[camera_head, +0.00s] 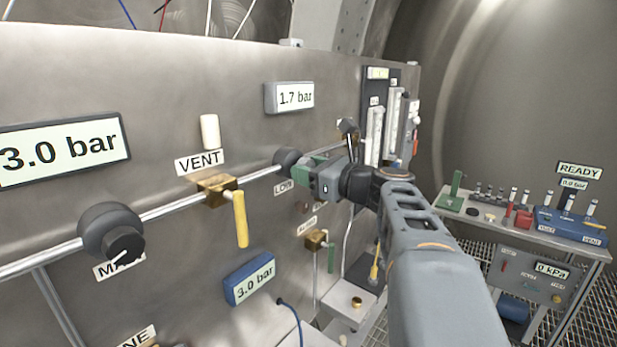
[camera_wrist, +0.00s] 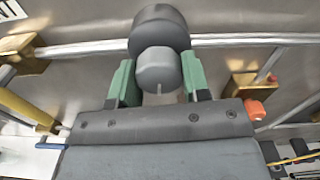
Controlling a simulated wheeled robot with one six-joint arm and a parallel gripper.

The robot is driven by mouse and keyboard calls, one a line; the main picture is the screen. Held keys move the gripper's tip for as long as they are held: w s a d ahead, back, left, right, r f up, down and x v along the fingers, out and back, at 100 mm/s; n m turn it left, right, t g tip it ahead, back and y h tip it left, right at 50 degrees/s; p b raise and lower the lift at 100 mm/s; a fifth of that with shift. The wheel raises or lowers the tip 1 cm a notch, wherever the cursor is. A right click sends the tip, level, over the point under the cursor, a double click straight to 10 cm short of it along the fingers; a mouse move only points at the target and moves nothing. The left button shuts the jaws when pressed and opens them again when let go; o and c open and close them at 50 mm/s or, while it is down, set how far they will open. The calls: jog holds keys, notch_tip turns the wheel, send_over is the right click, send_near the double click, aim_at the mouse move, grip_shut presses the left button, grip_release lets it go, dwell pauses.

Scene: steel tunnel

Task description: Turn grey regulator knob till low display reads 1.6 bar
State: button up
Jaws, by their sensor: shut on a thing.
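The grey regulator knob (camera_wrist: 158,68) sits between the two green fingers of my gripper (camera_wrist: 159,82) in the wrist view, with its dark round regulator body behind it. A pale pointer line shows low on the knob's face. In the head view my gripper (camera_head: 311,173) is shut on the knob, which the fingers hide; the regulator body (camera_head: 286,159) shows at their left, above a partly covered LOW label (camera_head: 283,187). The low display (camera_head: 294,97) above reads 1.7 bar.
Left of the regulator are the yellow VENT lever (camera_head: 241,218), the dark MAIN knob (camera_head: 122,242) and a 3.0 bar display (camera_head: 66,149). A blue 3.0 bar gauge (camera_head: 250,279) sits below. A steel pipe (camera_head: 160,211) runs along the panel. A side bench (camera_head: 540,240) stands right.

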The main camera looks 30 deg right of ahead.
jog(key=o, duration=0.9)
jog(key=b+v, duration=0.2)
jog(key=v, duration=1.1)
jog(key=shift+s+d+r, duration=0.1)
jog(key=shift+s, duration=0.3)
